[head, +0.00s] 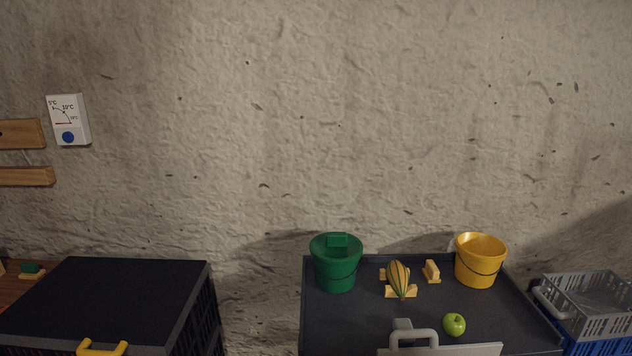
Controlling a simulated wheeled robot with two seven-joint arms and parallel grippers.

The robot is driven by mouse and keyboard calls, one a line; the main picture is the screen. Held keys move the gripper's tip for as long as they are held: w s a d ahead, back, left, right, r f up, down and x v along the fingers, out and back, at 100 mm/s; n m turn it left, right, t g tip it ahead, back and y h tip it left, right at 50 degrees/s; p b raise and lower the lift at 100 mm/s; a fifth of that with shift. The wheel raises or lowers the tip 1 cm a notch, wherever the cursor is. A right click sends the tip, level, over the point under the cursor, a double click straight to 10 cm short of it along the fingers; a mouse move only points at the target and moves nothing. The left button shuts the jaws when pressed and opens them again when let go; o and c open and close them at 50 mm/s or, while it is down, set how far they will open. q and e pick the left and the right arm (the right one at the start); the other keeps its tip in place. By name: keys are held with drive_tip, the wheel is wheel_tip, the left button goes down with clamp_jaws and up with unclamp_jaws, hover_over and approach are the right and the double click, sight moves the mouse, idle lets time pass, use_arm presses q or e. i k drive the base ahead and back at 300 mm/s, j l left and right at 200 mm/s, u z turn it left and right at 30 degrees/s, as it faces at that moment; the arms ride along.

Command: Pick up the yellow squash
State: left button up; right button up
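The yellow squash (398,279) has dark green stripes and a tapered shape. It rests on a small yellow stand (402,292) on the dark tray-like table top (345,318), between the green bucket and the yellow bucket. Neither of my grippers shows in the head view.
A green bucket (336,270) with a green block in its top stands left of the squash. A yellow block (431,272) and yellow bucket (479,262) are to its right. A green apple (453,325) and grey handle (415,335) are in front. Crates (590,320) stand far right.

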sight(397, 275)
drive_tip(key=z, duration=1.7)
drive_tip(key=u, duration=0.45)
drive_tip(key=i+j+u, duration=0.1)
drive_tip(key=u, duration=0.75)
drive_tip(key=i+u, duration=0.15)
drive_tip(key=u, duration=0.75)
drive_tip(key=i+l, duration=0.2)
drive_tip(key=i+l+u, duration=0.1)
drive_tip(key=i, duration=0.3)
drive_tip(key=l, duration=0.1)
